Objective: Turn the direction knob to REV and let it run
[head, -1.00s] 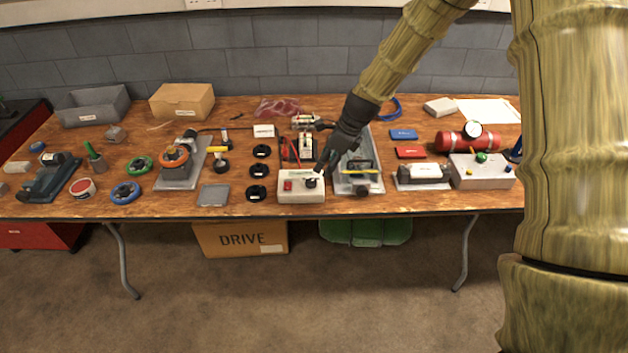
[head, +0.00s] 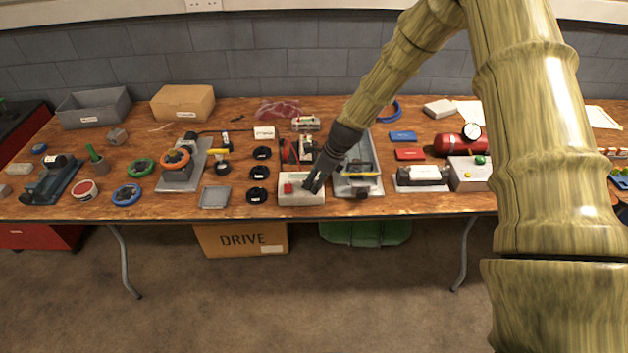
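The white control box (head: 290,198) stands near the front edge of the table, with a red switch (head: 288,188) on its left half. The direction knob is on the right half of its top and is hidden now behind my fingers. My gripper (head: 313,187) points down at that right half from behind and above. Its two dark fingertips show close together at the knob's place. I cannot tell whether they touch or grip the knob, and the knob's setting cannot be read.
A grey tray-like fixture (head: 345,188) stands just right of the box. Several black round parts (head: 258,173) lie to its left, with a small grey tray (head: 214,197) beyond. A red cylinder with a gauge (head: 452,144) is farther right. Bare tabletop shows at the front left.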

